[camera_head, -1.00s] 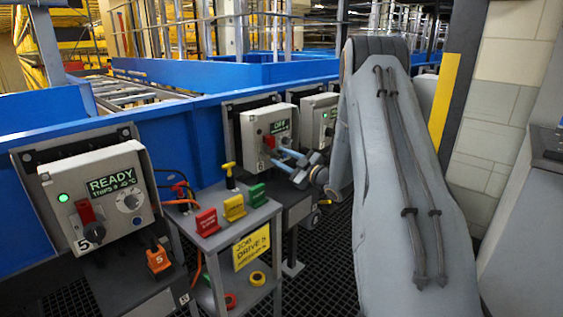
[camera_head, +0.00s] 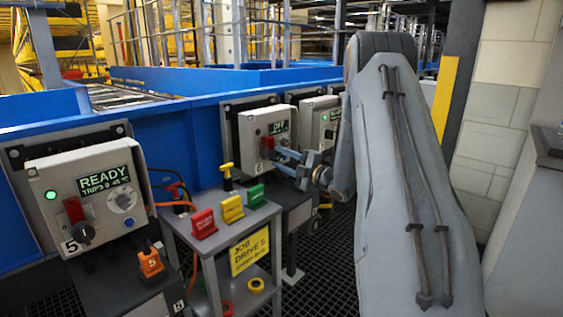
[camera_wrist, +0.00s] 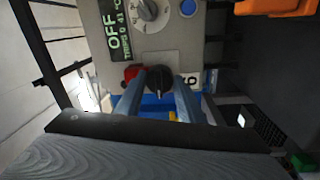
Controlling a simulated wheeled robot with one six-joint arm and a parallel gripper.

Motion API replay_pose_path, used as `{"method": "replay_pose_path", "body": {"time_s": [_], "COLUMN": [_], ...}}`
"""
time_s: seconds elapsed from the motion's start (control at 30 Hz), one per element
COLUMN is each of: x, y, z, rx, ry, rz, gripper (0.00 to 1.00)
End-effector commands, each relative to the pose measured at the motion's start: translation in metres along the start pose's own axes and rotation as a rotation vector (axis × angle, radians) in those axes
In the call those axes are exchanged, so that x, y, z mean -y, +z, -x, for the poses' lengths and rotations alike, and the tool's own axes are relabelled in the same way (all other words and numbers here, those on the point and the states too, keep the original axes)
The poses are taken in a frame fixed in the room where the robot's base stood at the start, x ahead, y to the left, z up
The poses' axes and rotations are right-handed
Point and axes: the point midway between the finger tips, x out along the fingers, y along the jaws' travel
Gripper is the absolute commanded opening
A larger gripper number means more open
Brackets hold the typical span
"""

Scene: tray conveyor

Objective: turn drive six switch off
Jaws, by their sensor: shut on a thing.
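The drive six box (camera_head: 262,129) is the grey box with a 6 label in the middle of the head view. In the wrist view its box face (camera_wrist: 180,45) shows a display (camera_wrist: 117,30) reading OFF. Its black rotary switch (camera_wrist: 160,82) has a red part (camera_wrist: 132,72) beside it. My gripper (camera_wrist: 160,88) has its two blue-grey fingers on either side of the black switch, shut on it. In the head view my gripper (camera_head: 277,153) reaches the box's lower front from the right. The fingers hide part of the switch there.
The drive five box (camera_head: 85,195) at left shows READY with a green light. A small stand (camera_head: 225,235) with red, yellow and green tags is in front. Another grey box (camera_head: 320,122) is just right of drive six. An orange item (camera_wrist: 275,7) sits at the wrist view's top.

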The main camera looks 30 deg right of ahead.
Motion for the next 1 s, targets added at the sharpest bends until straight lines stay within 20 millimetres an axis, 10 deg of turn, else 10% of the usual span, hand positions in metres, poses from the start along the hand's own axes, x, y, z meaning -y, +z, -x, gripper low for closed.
{"method": "replay_pose_path", "body": {"time_s": [0.57,0.6,0.67,1.0], "x": [-0.0006,-0.0006,-0.0005,0.0000], "y": [0.0010,0.0010,0.0008,-0.0001], "z": [0.0006,0.0006,0.0005,0.0017], "rx": [0.000,0.000,0.000,-0.002], "ry": [0.000,0.000,0.000,0.000], "rz": [0.029,0.029,0.028,0.027], "gripper": [0.12,0.41,0.51,0.53]}}
